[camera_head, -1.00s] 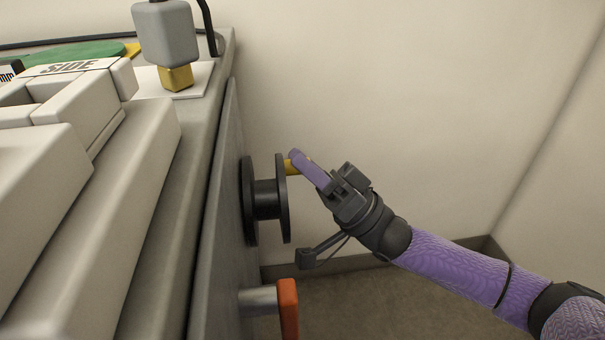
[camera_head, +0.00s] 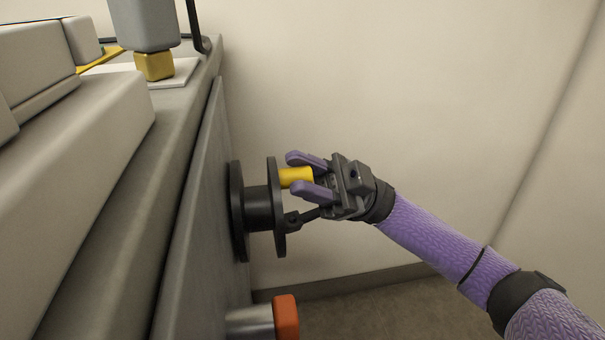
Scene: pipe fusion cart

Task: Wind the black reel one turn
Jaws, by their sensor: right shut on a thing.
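The black reel (camera_head: 258,208) is mounted on the grey side panel of the cart, its two discs seen nearly edge-on. A yellow handle (camera_head: 296,177) sticks out to the right from the upper part of its outer disc. My right gripper (camera_head: 308,177) comes in from the right with its purple fingers above and below the handle, shut on it. The handle's far end is partly hidden by the fingers. My left gripper is out of view.
An orange-capped grey knob or lever (camera_head: 286,317) sticks out of the panel below the reel. On the cart top (camera_head: 172,120) stand a grey block on a yellow base (camera_head: 154,65) and pale boxes. Right of the cart is free floor up to the wall.

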